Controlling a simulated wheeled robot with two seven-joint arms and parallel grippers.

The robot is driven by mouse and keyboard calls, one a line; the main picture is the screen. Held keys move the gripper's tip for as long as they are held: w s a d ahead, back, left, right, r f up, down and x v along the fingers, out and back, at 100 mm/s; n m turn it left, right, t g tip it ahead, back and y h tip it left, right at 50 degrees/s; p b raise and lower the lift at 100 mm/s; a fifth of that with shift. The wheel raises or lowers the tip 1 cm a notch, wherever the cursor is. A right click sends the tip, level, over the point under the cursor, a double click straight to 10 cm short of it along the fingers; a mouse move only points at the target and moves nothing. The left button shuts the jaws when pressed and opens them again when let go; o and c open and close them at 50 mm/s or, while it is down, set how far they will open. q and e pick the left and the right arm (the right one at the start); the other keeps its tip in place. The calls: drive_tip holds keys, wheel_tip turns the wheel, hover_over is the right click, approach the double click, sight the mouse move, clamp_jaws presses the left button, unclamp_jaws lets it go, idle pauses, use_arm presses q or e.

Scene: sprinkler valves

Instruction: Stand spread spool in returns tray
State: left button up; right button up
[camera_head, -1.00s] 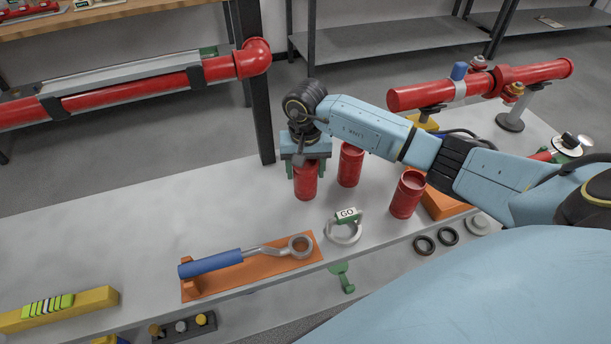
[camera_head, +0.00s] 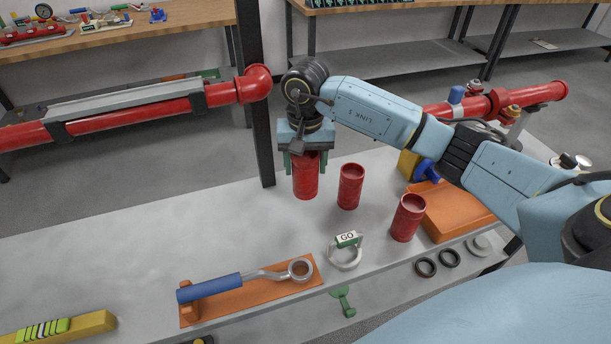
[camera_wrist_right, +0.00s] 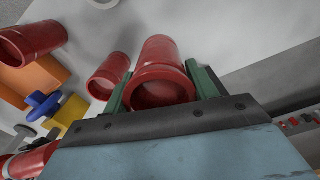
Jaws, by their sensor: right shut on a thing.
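My right gripper (camera_head: 305,160) points down and is shut on a red spool (camera_head: 306,183), with one green finger on each side of it. The spool is upright and seems to hang a little above the grey bench (camera_head: 130,235). In the wrist view the held spool (camera_wrist_right: 162,65) shows between the green fingers. Two more red spools, the middle one (camera_head: 350,187) and the right one (camera_head: 407,218), stand upright on the bench, apart from the gripper. An orange tray or block (camera_head: 455,212) lies right of them; I cannot tell whether it is the returns tray. My left gripper is not in view.
A ring with a GO label (camera_head: 345,252) and a blue-handled wrench on an orange board (camera_head: 250,290) lie near the front edge. A red pipe (camera_head: 540,95) on stands is at the back right. A black post (camera_head: 262,130) rises behind the gripper.

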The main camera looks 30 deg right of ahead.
sight(305, 153)
drive_tip(key=shift+r, duration=0.45)
drive_tip(key=shift+r, duration=0.1)
drive_tip(key=shift+r+p, duration=1.4)
drive_tip(key=shift+r, duration=1.05)
drive_tip(key=shift+a, duration=0.1)
